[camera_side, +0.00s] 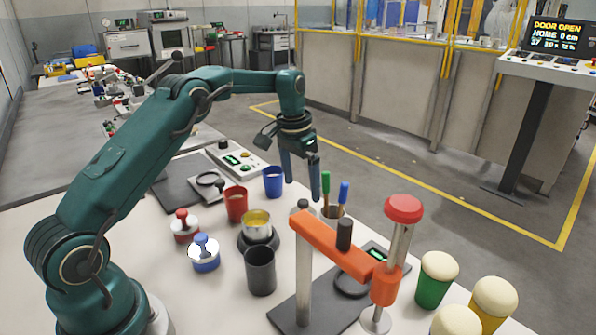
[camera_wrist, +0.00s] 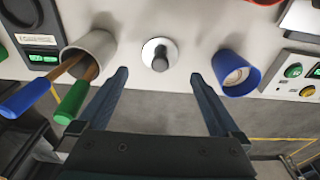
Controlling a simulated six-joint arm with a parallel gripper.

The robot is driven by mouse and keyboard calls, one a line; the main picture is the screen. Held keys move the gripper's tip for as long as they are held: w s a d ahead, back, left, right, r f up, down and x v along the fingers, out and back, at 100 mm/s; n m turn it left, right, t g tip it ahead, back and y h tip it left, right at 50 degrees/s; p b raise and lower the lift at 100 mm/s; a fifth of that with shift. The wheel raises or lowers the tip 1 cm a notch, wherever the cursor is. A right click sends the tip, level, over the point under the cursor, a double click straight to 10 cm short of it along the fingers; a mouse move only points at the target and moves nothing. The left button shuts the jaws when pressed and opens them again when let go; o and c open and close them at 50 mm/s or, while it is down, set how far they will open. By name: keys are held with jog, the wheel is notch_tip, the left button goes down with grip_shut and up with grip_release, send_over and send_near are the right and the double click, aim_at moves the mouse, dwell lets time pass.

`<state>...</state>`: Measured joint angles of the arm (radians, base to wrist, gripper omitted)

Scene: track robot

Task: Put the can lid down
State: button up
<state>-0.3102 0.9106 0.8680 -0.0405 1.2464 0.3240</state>
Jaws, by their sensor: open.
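The can lid (camera_wrist: 159,54), a pale round disc with a dark knob, lies flat on the white table in the wrist view. It is between the pen cup and the blue cup. My gripper (camera_wrist: 160,76) is open, with one finger on each side of the lid's line and nothing between them. In the side view my gripper (camera_side: 302,190) points down over the table behind the orange press. A grey knob below it there may be the lid's; the press hides the rest. An open can (camera_side: 257,218) with yellow contents sits in a dark round base.
The pen cup (camera_wrist: 96,47) and blue cup (camera_wrist: 238,73) stand close to my fingers. The orange press (camera_side: 330,245), red cup (camera_side: 236,204), dark cup (camera_side: 261,272) and two knobbed pieces (camera_side: 185,229) (camera_side: 205,258) crowd the table.

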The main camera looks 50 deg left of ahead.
notch_tip(320, 180, up, 6)
jog(key=s+d+r+t, duration=0.1)
jog(key=s+d, duration=0.5)
jog(key=s, duration=0.6)
jog(key=s+d+r+t, duration=0.2)
jog(key=s+d, duration=0.4)
jog(key=s, duration=0.7)
jog(key=shift+t, duration=0.6)
